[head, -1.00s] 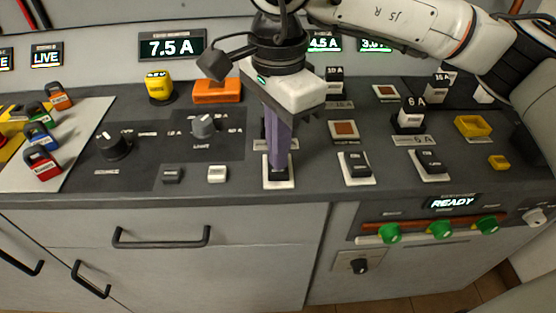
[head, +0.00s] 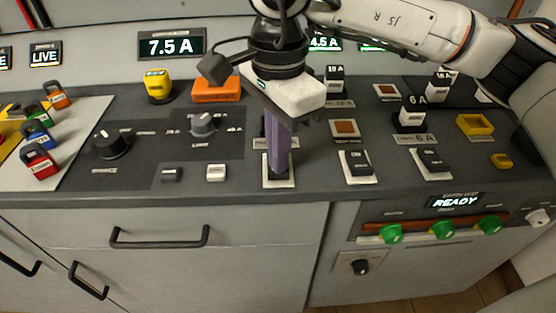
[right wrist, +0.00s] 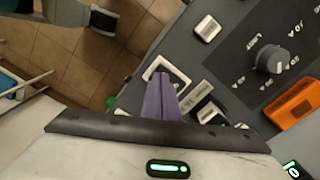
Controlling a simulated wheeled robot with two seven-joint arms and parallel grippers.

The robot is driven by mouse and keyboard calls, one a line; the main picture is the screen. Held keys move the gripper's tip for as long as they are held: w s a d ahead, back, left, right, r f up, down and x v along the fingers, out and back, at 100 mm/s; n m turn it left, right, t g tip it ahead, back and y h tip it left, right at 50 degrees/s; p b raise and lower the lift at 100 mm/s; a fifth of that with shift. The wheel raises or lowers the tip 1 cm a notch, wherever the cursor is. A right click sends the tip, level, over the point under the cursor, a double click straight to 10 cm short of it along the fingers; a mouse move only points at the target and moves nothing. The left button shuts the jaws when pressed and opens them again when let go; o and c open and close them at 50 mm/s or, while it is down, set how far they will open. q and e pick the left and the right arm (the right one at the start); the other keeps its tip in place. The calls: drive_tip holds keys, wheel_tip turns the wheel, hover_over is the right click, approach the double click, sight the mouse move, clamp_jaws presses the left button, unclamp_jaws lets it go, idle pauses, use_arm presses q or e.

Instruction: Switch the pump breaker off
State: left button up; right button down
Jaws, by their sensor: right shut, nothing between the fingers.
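Several black rocker breakers on white plates stand along the front of the grey console. The labels are too small to read, so I cannot tell which is the pump's. My right gripper (head: 279,168) is shut and empty, pointing down with its purple fingers at the leftmost breaker (head: 278,181). Its tips appear at or touching the rocker and hide most of it. The right wrist view shows the purple fingertips (right wrist: 163,76) over that white plate (right wrist: 152,69). The middle breaker (head: 357,162) and right breaker (head: 432,160) stand clear to the right. My left gripper is out of view.
A grey rotary knob (head: 203,124), a black knob (head: 110,145) and an orange block (head: 215,90) are left of the gripper. Coloured padlocks (head: 38,160) lie at far left. A display (head: 171,45) reads 7.5 A; another (head: 455,202) reads READY.

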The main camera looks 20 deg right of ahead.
drive_tip(key=shift+f, duration=0.3)
drive_tip(key=shift+r, duration=0.2)
wheel_tip(320, 180, up, 7)
drive_tip(key=p, duration=0.4)
drive_tip(key=shift+f, duration=0.15)
idle(0.5)
